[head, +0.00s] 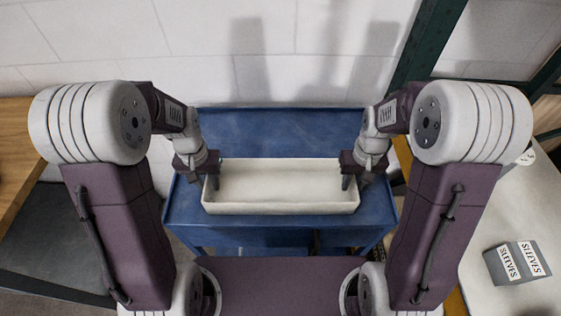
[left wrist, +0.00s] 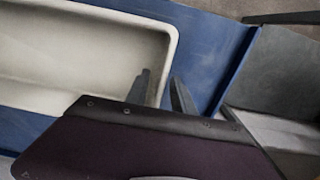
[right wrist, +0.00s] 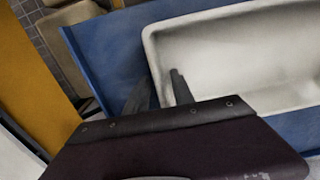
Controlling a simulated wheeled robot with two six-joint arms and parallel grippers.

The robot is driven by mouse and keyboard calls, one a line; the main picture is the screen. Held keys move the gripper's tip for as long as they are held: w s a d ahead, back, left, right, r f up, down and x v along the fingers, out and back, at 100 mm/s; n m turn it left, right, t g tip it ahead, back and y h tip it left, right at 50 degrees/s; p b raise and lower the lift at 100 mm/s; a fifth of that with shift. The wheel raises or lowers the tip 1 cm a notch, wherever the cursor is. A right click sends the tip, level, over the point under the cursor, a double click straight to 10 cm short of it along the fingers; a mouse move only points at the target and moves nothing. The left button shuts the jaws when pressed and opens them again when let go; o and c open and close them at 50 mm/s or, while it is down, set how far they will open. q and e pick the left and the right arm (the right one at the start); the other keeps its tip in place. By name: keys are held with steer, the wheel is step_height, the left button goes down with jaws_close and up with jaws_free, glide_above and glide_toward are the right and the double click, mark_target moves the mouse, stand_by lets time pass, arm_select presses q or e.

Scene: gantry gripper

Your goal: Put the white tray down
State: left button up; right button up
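The white tray (head: 280,208) is a long, shallow, empty rectangular tray, level over the blue cart top (head: 285,125). My left gripper (head: 211,181) is at its left end wall, one finger inside and one outside, closed on the wall. The tray end also shows in the left wrist view (left wrist: 90,50) between those fingers. My right gripper (head: 350,181) is closed on the right end wall in the same way, and the tray shows in the right wrist view (right wrist: 230,60). Whether the tray's underside touches the cart top cannot be told.
A pale wall stands behind the cart. A wooden surface (head: 14,150) lies at the left. A light table (head: 505,215) at the right carries a grey box labelled SLEEVES (head: 517,263). Bare blue cart top shows behind the tray and at its sides.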

arm_select(q)
step_height(320, 180, up, 12)
arm_select(e)
step_height(320, 180, up, 12)
stand_by(0.8)
stand_by(0.3)
